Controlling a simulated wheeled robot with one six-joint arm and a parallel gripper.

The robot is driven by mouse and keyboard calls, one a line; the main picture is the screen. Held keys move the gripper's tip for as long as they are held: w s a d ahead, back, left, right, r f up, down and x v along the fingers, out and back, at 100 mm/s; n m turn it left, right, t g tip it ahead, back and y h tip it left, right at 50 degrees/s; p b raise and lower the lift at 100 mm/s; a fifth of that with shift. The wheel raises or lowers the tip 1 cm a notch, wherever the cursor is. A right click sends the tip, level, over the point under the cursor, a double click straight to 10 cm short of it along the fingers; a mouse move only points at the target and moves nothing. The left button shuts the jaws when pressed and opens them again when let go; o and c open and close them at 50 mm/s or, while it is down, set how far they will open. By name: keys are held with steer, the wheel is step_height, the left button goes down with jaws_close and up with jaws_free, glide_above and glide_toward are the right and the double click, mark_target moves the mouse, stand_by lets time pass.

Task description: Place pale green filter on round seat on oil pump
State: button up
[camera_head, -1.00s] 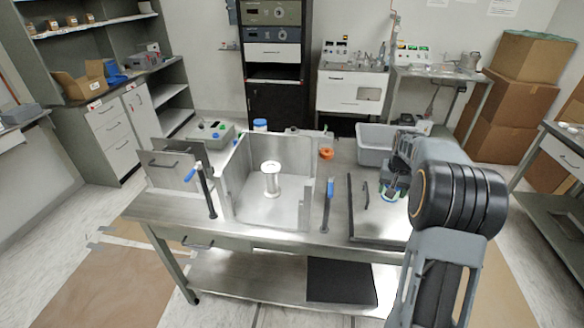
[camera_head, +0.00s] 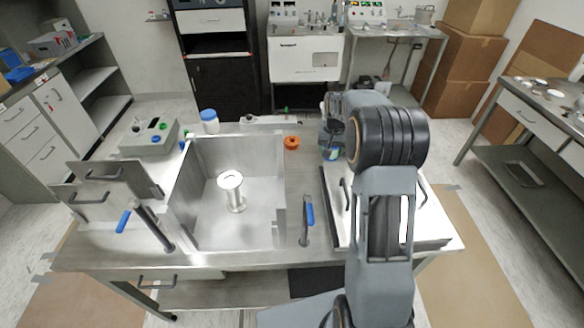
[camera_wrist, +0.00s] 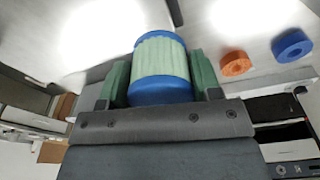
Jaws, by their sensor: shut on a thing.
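The pale green filter (camera_wrist: 160,58) has blue end caps and sits between the green fingers of my gripper (camera_wrist: 160,82), which is shut on it in the wrist view. In the head view my gripper (camera_head: 332,150) is above the back right of the bench, largely hidden by my arm; a little of the filter's blue and green shows. A round-topped metal pedestal (camera_head: 231,182) stands inside the open steel chamber, left of my gripper. A grey box (camera_head: 148,137) with coloured knobs stands at the back left. I cannot tell which thing is the oil pump.
A blue-capped jar (camera_head: 209,120) stands at the back. A dark-edged panel with a handle lies at the right, partly behind my arm.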

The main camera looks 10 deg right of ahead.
steer(key=w+a+f+p, duration=0.1)
steer(key=a+f, duration=0.1)
steer(key=a, duration=0.3)
steer(key=p, duration=0.1)
glide_above(302, 177)
steer(key=f, duration=0.4)
steer(key=shift+s+d+f, duration=0.2)
steer(key=shift+s+d, duration=0.15)
steer(key=shift+d, duration=0.05)
steer(key=shift+w+a+f, duration=0.1)
steer(key=shift+a+f, duration=0.45)
steer(key=shift+f, duration=0.2)
steer(key=shift+f+p, duration=0.45)
steer(key=shift+f, duration=1.1)
steer(key=shift+f, duration=0.1)
steer(key=o, duration=1)
